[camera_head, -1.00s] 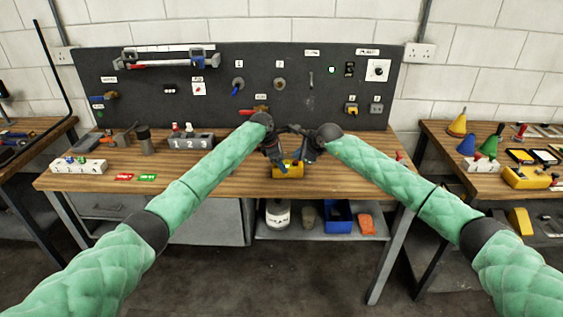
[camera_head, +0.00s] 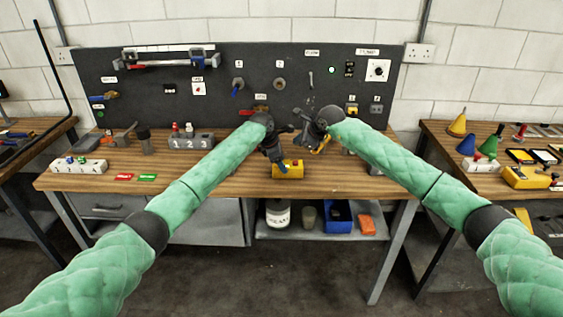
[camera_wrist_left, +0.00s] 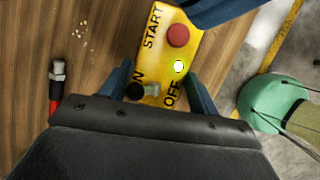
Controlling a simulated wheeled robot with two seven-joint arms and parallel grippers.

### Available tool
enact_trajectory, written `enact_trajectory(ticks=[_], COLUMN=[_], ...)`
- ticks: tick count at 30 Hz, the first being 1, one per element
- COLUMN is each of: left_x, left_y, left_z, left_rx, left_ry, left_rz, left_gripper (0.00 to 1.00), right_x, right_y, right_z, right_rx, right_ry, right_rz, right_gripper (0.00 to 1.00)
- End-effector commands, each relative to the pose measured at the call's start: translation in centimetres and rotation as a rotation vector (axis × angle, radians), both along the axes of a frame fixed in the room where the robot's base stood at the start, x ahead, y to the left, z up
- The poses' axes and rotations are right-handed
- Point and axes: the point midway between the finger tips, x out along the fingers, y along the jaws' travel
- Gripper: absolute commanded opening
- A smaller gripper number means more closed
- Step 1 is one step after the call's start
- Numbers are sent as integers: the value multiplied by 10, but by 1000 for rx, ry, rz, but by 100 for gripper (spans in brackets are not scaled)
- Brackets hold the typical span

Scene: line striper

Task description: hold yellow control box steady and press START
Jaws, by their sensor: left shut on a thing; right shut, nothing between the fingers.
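The yellow control box (camera_head: 289,171) sits at the front middle of the bench. In the left wrist view the box (camera_wrist_left: 187,48) shows a red button (camera_wrist_left: 178,36) beside the word START, a bright white lamp (camera_wrist_left: 179,67), and a small lever between ON and OFF. My left gripper (camera_wrist_left: 160,72) is shut on the box, a blue finger on each side. In the head view my left gripper (camera_head: 280,160) reaches down to the box's back edge. My right gripper (camera_head: 310,140) is shut and empty, above and to the right of the box; its fingertips are hard to make out.
A dark panel (camera_head: 150,95) with valves, switches and dials stands behind the bench. A grey block numbered 1 2 3 (camera_head: 190,143), a white block (camera_head: 78,168) and red and green tags stand left. The bench front between tags and box is mostly clear. Another bench (camera_head: 470,140) stands right.

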Motion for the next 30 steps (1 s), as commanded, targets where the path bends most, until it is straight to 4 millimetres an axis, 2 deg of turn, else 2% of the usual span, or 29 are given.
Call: enact_trajectory(ticks=[8, 9, 12, 23, 26, 30], left_x=[0, 0, 0, 0, -2, -6], left_y=[0, 0, 0, 1, 4, 12], left_z=[-1, -1, -1, 2, 10, 31], left_rx=[0, 0, 0, 0, 0, -2], left_ry=[1, 1, 1, 0, 0, -2], left_rz=[0, 0, 0, 0, -1, -1], left_gripper=[21, 65, 84, 86, 86, 86], right_x=[0, 0, 0, 0, 0, 0], right_y=[0, 0, 0, 0, 0, 0], right_z=[0, 0, 0, 0, 0, 0], right_rx=[0, 0, 0, 0, 0, 0], right_ry=[0, 0, 0, 0, 0, 0], right_rz=[0, 0, 0, 0, 0, 0], right_gripper=[0, 0, 0, 0, 0, 0])
